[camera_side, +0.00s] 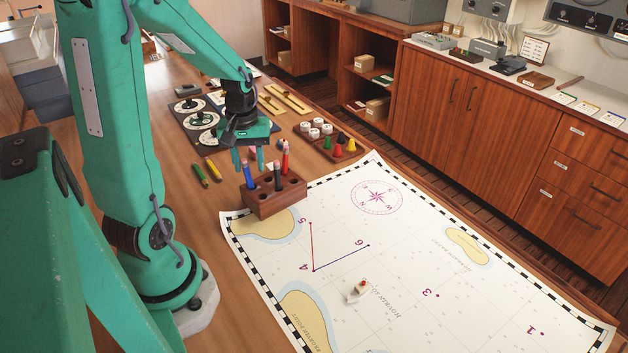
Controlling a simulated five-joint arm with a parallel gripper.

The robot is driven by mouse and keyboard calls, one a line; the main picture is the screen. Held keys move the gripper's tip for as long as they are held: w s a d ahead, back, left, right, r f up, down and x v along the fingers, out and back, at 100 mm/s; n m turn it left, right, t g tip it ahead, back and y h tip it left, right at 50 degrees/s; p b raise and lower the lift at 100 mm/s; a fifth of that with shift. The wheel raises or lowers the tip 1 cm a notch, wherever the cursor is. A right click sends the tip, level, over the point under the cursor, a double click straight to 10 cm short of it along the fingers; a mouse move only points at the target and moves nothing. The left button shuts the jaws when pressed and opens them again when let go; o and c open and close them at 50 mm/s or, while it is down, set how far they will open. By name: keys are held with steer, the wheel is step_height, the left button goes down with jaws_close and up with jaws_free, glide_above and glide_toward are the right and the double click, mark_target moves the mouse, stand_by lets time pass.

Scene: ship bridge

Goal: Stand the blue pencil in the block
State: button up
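The blue pencil (248,175) stands upright at the left end of the wooden block (278,203), its pink end up. Its lower end is at the block's top, apparently in a hole there. A black pencil (277,177) and a red pencil (285,159) also stand in the block. My gripper (248,160) points down over the block's left end. Its two fingers are apart, one on each side of the blue pencil's top in the picture, with gaps showing. I cannot tell the exact depth between the fingers and the pencil.
A green pencil (200,175) and a yellow pencil (213,170) lie on the table left of the block. A chart (420,250) covers the table's front right, with a small boat (358,291) on it. A tray of colored pegs (341,150) is behind.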

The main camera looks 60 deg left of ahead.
steer(key=shift+r, duration=3.1)
steer(key=s+d+r+m+t, duration=0.2)
steer(key=d+r+m, duration=0.2)
steer(key=d, duration=0.5)
steer(key=s+d+r+m+t, duration=0.1)
steer(key=d+r+m+t, duration=0.2)
steer(key=d+m, duration=0.5)
steer(key=shift+s+d+r, duration=0.35)
steer(key=shift+d+r, duration=0.2)
steer(key=shift+r, duration=0.25)
